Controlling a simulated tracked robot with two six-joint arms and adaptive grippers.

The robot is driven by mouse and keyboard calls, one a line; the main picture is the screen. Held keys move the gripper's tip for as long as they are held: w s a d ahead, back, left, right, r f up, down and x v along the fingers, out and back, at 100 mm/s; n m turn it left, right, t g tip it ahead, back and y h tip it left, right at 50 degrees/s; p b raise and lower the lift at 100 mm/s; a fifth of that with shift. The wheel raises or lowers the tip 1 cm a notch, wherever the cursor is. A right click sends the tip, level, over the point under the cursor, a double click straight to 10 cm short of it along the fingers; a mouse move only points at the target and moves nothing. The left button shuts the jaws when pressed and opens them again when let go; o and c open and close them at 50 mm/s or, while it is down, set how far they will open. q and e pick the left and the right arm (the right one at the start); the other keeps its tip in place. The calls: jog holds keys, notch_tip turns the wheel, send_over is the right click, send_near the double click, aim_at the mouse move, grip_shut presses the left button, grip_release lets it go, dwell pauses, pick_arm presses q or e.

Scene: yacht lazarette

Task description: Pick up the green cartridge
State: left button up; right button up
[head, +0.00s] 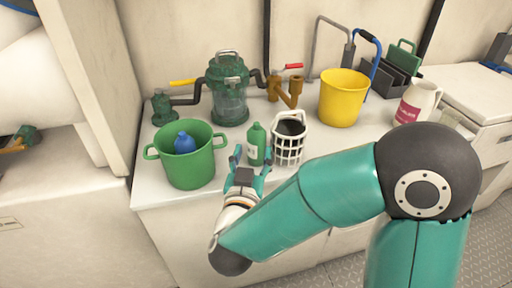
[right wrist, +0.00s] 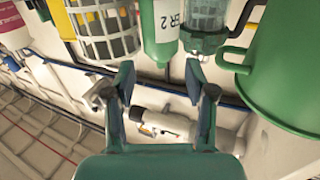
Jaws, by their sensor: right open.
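A green bottle-shaped container (head: 256,143) with a white label stands upright on the white counter. In the right wrist view the container (right wrist: 160,30) shows label text ending in "ER 2". A green slab with a handle (head: 403,54) stands in a dark slotted rack (head: 388,80) at the back right. I cannot tell for certain which of these two is the cartridge. My right gripper (head: 251,165) is open and empty, at the counter's front edge, just in front of the green container. Its fingers (right wrist: 161,82) are apart with nothing between them. My left gripper is not in view.
A green bucket (head: 191,166) holding a blue object (head: 185,143) stands left of the container. A white basket (head: 289,150) stands close on its right. Behind are a glass strainer (head: 228,90), brown pipe valve (head: 285,90), yellow bucket (head: 343,98) and white jug (head: 416,104).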

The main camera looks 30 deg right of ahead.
aim_at(255, 140)
jog(key=shift+b+x, duration=0.5)
jog(key=shift+x, duration=2.5)
jog(key=shift+a, duration=0.15)
jog(key=c, duration=0.8)
